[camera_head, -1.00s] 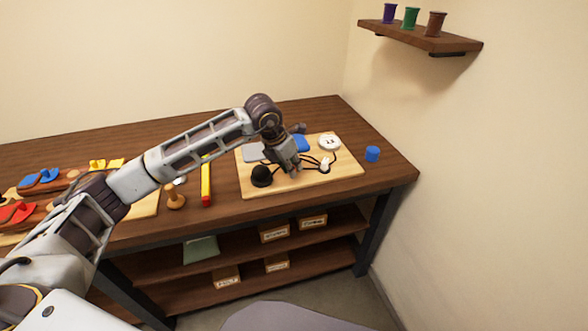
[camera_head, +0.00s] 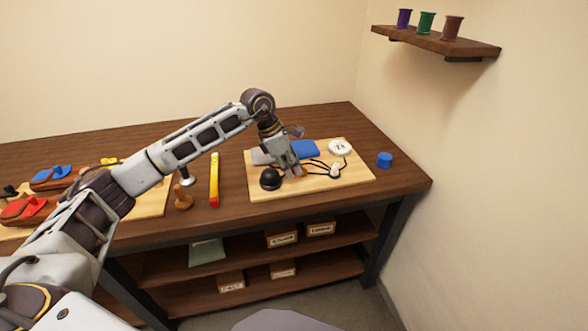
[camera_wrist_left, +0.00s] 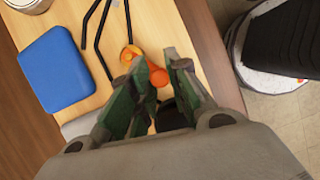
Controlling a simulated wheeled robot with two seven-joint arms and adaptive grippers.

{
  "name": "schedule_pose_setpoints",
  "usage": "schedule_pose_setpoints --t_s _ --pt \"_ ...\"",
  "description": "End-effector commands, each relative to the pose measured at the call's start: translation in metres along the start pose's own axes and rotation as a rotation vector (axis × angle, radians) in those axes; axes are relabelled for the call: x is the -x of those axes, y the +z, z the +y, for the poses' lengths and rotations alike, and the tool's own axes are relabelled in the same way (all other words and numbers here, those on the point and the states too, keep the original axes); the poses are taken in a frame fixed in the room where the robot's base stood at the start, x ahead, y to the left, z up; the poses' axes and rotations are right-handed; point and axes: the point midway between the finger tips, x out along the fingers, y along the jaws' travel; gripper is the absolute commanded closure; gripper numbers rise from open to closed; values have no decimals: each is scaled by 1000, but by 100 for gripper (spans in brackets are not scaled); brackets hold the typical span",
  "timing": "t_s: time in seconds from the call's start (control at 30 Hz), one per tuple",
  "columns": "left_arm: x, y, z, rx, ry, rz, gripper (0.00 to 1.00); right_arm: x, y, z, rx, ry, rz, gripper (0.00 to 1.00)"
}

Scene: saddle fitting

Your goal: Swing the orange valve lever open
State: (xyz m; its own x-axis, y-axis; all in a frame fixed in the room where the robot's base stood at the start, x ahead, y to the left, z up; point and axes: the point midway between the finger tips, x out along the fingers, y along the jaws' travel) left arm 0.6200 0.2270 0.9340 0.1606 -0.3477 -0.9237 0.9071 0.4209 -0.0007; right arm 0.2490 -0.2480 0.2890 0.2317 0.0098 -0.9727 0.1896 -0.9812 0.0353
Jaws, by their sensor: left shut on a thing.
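The orange valve lever (camera_wrist_left: 157,75) shows in the left wrist view between the fingers of my left gripper (camera_wrist_left: 155,80), which is shut on it. More orange shows just beyond and below the fingertips. In the head view, my left gripper (camera_head: 298,172) points down at the light wooden board (camera_head: 355,178), beside a black bulb (camera_head: 270,179). The fingers and wrist hide most of the lever there, so its angle cannot be told. Black tubes (camera_wrist_left: 97,35) run from near the lever. My right gripper is not in view.
On the board lie a blue pad (camera_head: 305,148) and a round white gauge (camera_head: 340,146). A blue cup-like piece (camera_head: 384,159) stands to the right. A shelf with spools (camera_head: 440,40) hangs above right.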

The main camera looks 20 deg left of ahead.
Motion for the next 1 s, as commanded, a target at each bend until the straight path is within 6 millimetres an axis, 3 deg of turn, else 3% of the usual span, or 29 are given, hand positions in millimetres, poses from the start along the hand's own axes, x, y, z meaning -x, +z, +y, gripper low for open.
schedule_pose_setpoints --t_s 0.8,0.83,1.0 --pt "2 -4 6 -108 -42 0 100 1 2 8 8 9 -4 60" --pt "2 -4 6 -108 -42 0 81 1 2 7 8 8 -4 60" --pt "2 -4 6 -108 -43 0 61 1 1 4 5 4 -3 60"
